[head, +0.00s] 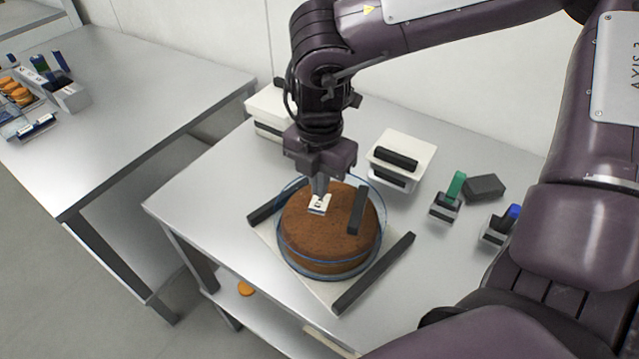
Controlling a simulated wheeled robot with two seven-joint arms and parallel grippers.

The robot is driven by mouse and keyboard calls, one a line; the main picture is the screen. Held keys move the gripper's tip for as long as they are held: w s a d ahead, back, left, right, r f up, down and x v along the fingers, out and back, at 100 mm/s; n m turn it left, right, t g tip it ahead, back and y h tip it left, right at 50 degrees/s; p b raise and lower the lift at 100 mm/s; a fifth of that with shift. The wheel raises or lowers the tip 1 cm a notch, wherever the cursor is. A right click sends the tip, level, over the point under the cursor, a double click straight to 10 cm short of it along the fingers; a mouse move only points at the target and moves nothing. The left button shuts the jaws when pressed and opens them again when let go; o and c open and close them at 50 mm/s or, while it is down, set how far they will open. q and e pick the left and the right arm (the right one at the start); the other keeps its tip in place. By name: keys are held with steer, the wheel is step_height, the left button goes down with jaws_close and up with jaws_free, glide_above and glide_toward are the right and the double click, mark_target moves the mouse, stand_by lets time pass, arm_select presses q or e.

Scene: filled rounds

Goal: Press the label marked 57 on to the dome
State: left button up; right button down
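A clear dome (345,272) with a bluish rim and a dark bar handle (355,211) stands over a round brown cake on a pale board (318,294). My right gripper (319,194) points down over the dome's top, left of the handle. Its narrow fingers look closed on a small white label (318,206) with a dark mark, too small to read. The label lies flat at the fingertips, at or just above the dome's top; I cannot tell whether it touches. My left gripper is not in view.
Dark bars (373,273) flank the dome. White boxes with a dark handle (398,158) stand behind. A green-handled stamp (447,199), a dark block (484,187) and a blue-topped stamp (498,229) are at right. A second table (130,95) at left holds trays.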

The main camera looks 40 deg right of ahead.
steer(key=shift+r+p, duration=1.6)
steer(key=shift+r, duration=1.3)
